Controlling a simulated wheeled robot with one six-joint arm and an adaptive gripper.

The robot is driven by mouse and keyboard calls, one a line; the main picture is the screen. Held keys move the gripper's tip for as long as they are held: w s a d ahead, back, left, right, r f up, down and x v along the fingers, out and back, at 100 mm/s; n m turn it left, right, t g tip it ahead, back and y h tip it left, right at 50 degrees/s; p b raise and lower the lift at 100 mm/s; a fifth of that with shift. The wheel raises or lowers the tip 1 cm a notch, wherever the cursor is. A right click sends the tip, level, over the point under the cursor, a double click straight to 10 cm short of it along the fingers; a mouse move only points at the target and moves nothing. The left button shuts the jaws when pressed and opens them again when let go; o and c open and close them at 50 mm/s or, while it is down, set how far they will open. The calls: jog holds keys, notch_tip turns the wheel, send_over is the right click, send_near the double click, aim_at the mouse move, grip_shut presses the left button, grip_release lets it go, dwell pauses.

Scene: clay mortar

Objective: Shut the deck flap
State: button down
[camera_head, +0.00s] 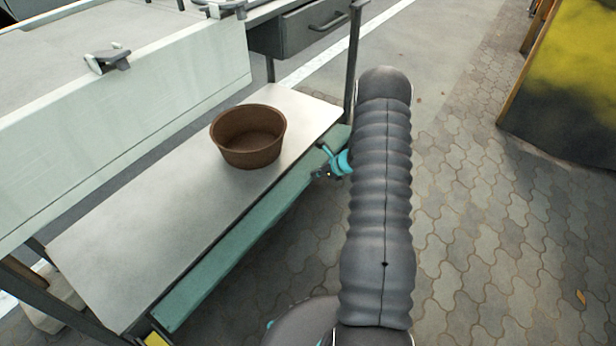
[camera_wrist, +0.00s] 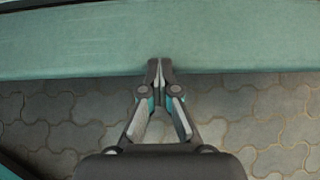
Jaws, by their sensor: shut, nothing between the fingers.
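A long teal panel (camera_head: 240,238) runs along the front edge of a grey metal shelf (camera_head: 140,225), slightly below its top. It may be the deck flap; I cannot tell for sure. A white side panel (camera_head: 130,110) with a dark latch (camera_head: 107,60) stands behind the shelf. My gripper (camera_head: 322,173) is near the right end of the teal panel, partly hidden by my arm. In the wrist view my gripper (camera_wrist: 160,64) is shut and empty, its fingertips overlapping the near edge of the teal panel (camera_wrist: 80,42). I cannot tell whether they touch.
A brown bowl (camera_head: 248,136) stands on the shelf. A grey drawer (camera_head: 300,32) and a dark post (camera_head: 353,50) are at the back right. Paved ground (camera_head: 480,220) to the right is mostly clear, up to a yellow and black panel (camera_head: 570,90).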

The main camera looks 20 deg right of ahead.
jog(key=shift+s+f, duration=0.1)
jog(key=shift+f, duration=0.15)
jog(key=s+d+r+b, duration=0.1)
jog(key=s+d+b, duration=0.2)
jog(key=s, duration=0.5)
jog(key=shift+d+r, duration=0.15)
jog(key=shift+d, duration=0.75)
